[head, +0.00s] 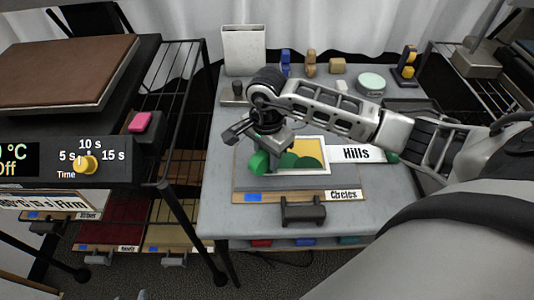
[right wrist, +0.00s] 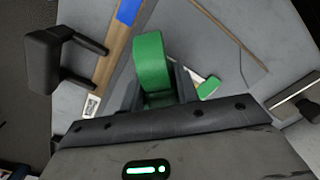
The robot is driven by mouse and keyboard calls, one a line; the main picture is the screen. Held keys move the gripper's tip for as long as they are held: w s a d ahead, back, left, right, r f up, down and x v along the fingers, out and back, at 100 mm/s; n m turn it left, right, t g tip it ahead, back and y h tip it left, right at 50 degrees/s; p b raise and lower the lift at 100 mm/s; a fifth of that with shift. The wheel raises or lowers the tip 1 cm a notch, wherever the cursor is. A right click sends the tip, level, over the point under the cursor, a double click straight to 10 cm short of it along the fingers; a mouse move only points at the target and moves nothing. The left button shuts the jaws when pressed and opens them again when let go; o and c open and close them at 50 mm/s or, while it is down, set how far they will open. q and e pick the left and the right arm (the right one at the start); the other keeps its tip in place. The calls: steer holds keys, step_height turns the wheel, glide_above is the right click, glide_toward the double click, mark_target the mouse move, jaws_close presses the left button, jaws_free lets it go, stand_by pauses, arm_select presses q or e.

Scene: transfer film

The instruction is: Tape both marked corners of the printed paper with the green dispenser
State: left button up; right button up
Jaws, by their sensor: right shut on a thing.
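My right gripper (head: 266,142) is shut on the dispenser from above, and the gripper and forearm hide part of the paper's upper left. I cannot tell whether the dispenser touches the paper. The marked corners cannot be made out. A small green patch of the print (right wrist: 208,88) shows in the right wrist view. My left gripper is not in view.
A "Hills" label (head: 357,154) is right of the paper. A "Circles" strip (head: 345,195) and a dark handle (head: 303,210) are at the table's front. A heat press (head: 70,75) stands left.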

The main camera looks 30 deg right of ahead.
steer(key=shift+f+b, duration=0.5)
steer(key=shift+b, duration=0.05)
stand_by(1.5)
steer(key=shift+r, duration=0.1)
step_height(320, 180, up, 2)
steer(key=shift+p, duration=0.75)
steer(key=shift+r+p, duration=1.45)
steer(key=shift+r, duration=1.05)
